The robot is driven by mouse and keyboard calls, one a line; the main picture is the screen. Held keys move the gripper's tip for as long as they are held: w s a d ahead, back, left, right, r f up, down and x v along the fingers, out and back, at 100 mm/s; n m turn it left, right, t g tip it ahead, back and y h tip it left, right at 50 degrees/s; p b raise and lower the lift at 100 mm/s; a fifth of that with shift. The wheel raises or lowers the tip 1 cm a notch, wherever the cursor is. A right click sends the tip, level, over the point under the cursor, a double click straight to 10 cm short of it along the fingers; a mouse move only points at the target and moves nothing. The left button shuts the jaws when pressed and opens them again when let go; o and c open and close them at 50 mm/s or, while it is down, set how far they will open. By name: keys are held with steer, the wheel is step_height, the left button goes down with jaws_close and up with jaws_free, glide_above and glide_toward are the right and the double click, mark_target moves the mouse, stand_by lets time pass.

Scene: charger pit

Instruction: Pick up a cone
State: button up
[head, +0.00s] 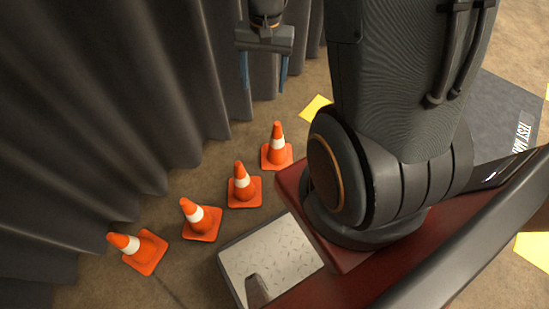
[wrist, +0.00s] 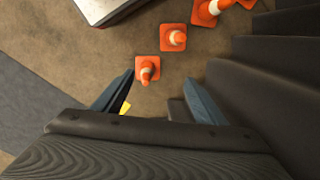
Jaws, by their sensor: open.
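Several orange cones with white bands stand upright in a slanting row on the floor in the head view: the one farthest right (head: 277,147), one beside it (head: 243,186), another (head: 200,220), and the one at lower left (head: 138,250). My gripper (head: 264,90) is open and empty, its two blue fingers pointing down, above and beyond the row. In the wrist view, my gripper (wrist: 160,88) has its fingers spread. The nearest cone (wrist: 147,69) shows just beyond the fingertips, between them in the picture; another cone (wrist: 174,38) lies farther up. Nothing touches the fingers.
A dark pleated curtain (head: 110,90) hangs along the left, close behind the cones; it shows at right in the wrist view (wrist: 250,80). A metal tread plate (head: 268,255) is close to the cones. A yellow floor patch (head: 316,107) lies past the row.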

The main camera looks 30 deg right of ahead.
mark_target(278, 122)
steer(key=w+d+f+m+b, duration=0.2)
steer(key=f+b, duration=0.4)
steer(key=f, duration=0.4)
steer(key=w+d+f+m+b, duration=0.2)
steer(key=f+b, duration=0.4)
steer(key=f, duration=0.5)
steer(key=w+d+f+m+b, duration=0.3)
steer(key=d+f+b, duration=0.3)
steer(key=f, duration=0.5)
steer(key=shift+w+f+y+b, duration=0.2)
steer(key=shift+w+y+b, duration=0.1)
steer(key=shift+w+b, duration=0.4)
steer(key=shift+w+f, duration=0.1)
steer(key=shift+f, duration=0.6)
steer(key=f+b, duration=0.1)
steer(key=f, duration=0.1)
steer(key=f+b, duration=0.2)
steer(key=a+f+b, duration=0.1)
steer(key=f+b, duration=0.1)
steer(key=f, duration=0.1)
steer(key=shift+s, duration=0.25)
steer(key=c, duration=1.5)
steer(key=shift+r, duration=0.15)
